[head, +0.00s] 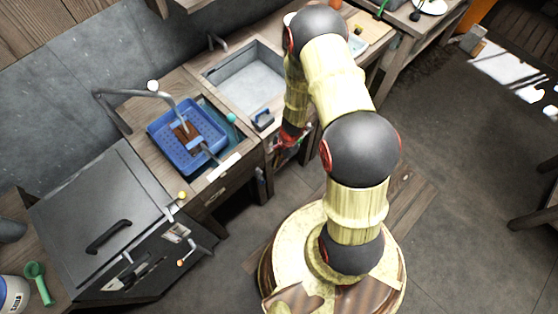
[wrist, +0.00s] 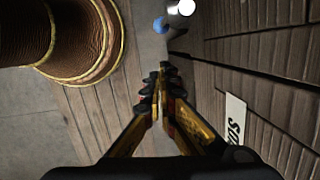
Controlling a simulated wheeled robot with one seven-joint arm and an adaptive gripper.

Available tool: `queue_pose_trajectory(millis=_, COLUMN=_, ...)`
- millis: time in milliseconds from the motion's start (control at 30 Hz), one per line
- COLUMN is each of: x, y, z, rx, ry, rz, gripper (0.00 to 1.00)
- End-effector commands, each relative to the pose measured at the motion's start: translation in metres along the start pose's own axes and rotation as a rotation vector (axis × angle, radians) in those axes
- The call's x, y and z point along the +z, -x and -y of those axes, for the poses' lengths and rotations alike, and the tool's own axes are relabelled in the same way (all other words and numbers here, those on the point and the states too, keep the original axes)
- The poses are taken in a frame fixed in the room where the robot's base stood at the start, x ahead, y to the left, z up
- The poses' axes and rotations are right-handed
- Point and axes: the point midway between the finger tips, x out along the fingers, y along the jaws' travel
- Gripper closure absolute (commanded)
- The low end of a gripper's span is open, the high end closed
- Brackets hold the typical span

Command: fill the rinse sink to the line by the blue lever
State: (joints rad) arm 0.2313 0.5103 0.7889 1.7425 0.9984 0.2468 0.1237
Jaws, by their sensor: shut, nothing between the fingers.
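Two sinks are set in the wooden counter in the head view. The right sink (head: 262,76) is pale grey and looks empty; I see no clear fill line in it. The left sink (head: 226,141) looks dark teal inside, with a blue perforated basket (head: 158,144) over it. No label shows which is the rinse sink. A blue knob (wrist: 160,25), possibly the blue lever's end, shows ahead of my gripper in the wrist view, beside a white knob (wrist: 187,7). My gripper (wrist: 160,82) is shut and empty, apart from both; it also shows by the counter front (head: 283,142).
A wooden front with a partly readable label (wrist: 235,122) runs close along the right of the wrist view. A grey lidded box (head: 100,215) stands left of the sinks. A small blue caddy (head: 263,120) sits on the counter edge. The floor at right is open.

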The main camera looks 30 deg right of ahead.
Motion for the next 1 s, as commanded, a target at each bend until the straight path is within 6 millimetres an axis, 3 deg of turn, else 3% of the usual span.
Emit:
queue_pose_trajectory(millis=200, x=0.0, y=-0.046, z=0.0, rx=0.001, ry=0.001, rz=0.001, gripper=1.0)
queue_pose_trajectory(millis=400, x=0.018, y=-0.066, z=0.0, rx=0.0, ry=0.003, rz=0.0, gripper=1.0)
queue_pose_trajectory(millis=1000, x=0.028, y=-0.074, z=0.001, rx=-0.001, ry=0.001, rz=0.001, gripper=1.0)
